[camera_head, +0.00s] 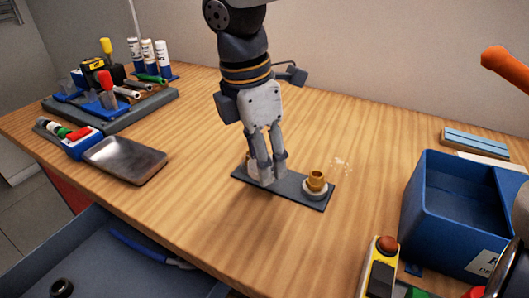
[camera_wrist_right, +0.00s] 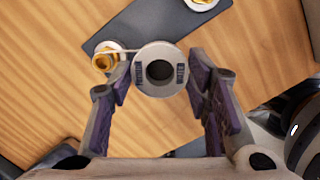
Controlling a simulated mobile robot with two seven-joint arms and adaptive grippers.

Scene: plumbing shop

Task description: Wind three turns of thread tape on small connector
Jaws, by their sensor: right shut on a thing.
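My right gripper (camera_head: 263,180) points down over a dark plate (camera_head: 290,190) on the wooden bench. In the right wrist view, it (camera_wrist_right: 160,85) is shut on a white tape roll (camera_wrist_right: 147,84) with dark lettering and a dark centre hole. A thin white strip (camera_wrist_right: 122,50) runs from the roll to a brass connector (camera_wrist_right: 106,58) in a pale round holder. A second pale holder (camera_wrist_right: 201,4) is cut off at the top of that view. In the head view, a brass connector (camera_head: 317,178) stands upright on the plate's right end; the fingers partly hide something pale at its left end. My left gripper is out of view.
A blue bin (camera_head: 430,225) stands at right, with a yellow device (camera_head: 383,255) in front. A grey metal plate (camera_head: 125,160) and a tool tray (camera_head: 110,118) with bottles behind are at left. The front middle of the bench is clear.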

